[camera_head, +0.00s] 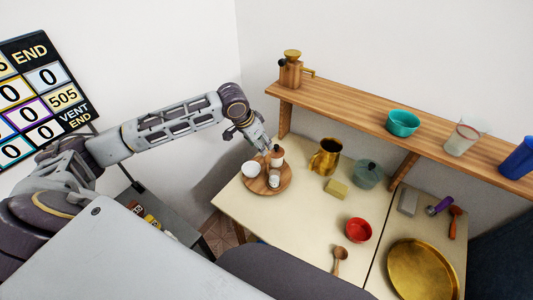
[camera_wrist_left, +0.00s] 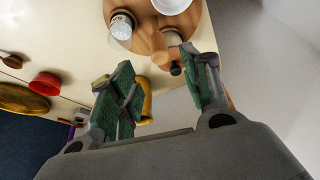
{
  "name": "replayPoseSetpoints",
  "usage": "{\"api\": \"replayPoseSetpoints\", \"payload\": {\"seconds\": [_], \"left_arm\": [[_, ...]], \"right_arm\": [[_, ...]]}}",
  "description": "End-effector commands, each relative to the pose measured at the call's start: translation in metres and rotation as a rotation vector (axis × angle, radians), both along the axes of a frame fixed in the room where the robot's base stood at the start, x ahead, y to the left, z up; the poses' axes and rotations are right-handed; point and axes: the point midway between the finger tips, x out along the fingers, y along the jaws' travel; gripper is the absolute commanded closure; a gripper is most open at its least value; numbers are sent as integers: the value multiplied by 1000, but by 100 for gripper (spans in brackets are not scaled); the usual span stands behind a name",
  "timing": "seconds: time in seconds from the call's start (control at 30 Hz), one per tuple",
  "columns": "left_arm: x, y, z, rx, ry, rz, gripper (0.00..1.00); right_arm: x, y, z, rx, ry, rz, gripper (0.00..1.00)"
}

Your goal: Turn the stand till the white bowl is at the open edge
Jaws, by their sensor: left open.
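The round wooden stand (camera_head: 285,180) sits near the far left corner of the cream table; part of it shows in the left wrist view (camera_wrist_left: 146,15). The white bowl (camera_head: 250,168) is on the stand's left side; it is cut off in the wrist view (camera_wrist_left: 173,5). A small white jar (camera_head: 274,180) is at the stand's front. A wooden pot-like piece with a dark knob (camera_head: 277,157) is at its back right. My left gripper (camera_head: 264,143) is open and empty by this piece, above the stand's back edge. Contact cannot be told. My right gripper is not in view.
A brass jug (camera_head: 326,158), a yellow block (camera_head: 336,189) and a green lidded pot (camera_head: 368,174) stand right of the stand. A wooden shelf (camera_head: 350,117) runs along the wall behind. A red bowl (camera_head: 358,230) and wooden spoon (camera_head: 340,258) lie nearer the front.

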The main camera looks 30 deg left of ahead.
Motion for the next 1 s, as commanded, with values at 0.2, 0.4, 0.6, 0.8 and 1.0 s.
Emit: {"api": "replayPoseSetpoints", "payload": {"seconds": [0.2, 0.4, 0.6, 0.8, 1.0], "left_arm": [[10, -4, -27, -1, 1, 1, 53], [19, -8, -51, -1, 1, 1, 53], [26, -11, -68, 0, 0, 1, 53], [28, -12, -74, 1, -1, -1, 53], [28, -12, -74, 1, -1, -1, 53]], "right_arm": [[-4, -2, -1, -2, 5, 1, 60], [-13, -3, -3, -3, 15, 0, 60], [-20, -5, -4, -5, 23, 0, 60], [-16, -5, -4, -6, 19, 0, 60], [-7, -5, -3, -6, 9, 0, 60]]}}
